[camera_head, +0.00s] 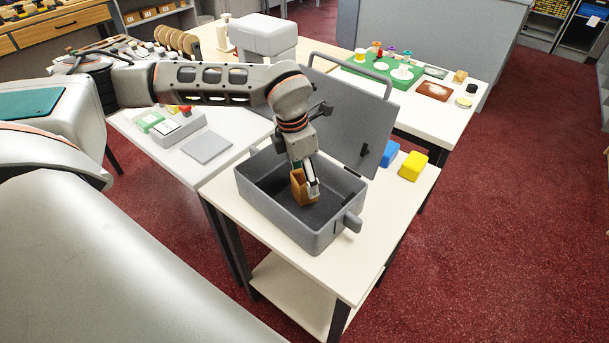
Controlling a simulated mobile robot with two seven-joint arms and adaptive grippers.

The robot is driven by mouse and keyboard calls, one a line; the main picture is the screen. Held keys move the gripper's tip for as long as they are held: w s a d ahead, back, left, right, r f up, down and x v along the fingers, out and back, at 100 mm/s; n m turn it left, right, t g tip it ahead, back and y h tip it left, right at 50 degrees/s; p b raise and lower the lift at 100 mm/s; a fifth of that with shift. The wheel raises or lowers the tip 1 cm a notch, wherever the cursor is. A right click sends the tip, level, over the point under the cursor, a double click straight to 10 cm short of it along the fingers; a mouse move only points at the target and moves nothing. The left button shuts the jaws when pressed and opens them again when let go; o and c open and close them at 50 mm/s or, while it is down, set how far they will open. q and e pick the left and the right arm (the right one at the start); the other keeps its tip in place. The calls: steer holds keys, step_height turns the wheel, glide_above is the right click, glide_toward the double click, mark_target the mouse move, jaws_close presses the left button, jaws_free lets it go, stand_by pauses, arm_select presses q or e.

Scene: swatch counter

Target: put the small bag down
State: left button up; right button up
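The small bag (299,188) is tan-brown and upright, inside the open grey case (265,220) on the white table. My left gripper (308,185) reaches down into the case from above. Its fingers are at the bag's top and right side, and it appears shut on the bag. Whether the bag's bottom touches the case floor I cannot tell. My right gripper is not in view.
The case's raised lid (345,125) stands behind my gripper. A yellow block (413,166) and a blue block (389,153) lie right of the case. A grey device (178,130) and a flat grey plate (207,147) are on the left table.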

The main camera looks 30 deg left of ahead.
arm_select(q)
steer(key=shift+r, duration=0.6)
step_height(320, 180, up, 11)
steer(key=s+a, duration=0.1)
steer(key=shift+s, duration=0.25)
steer(key=shift+s+p, duration=0.15)
steer(key=shift+p, duration=0.15)
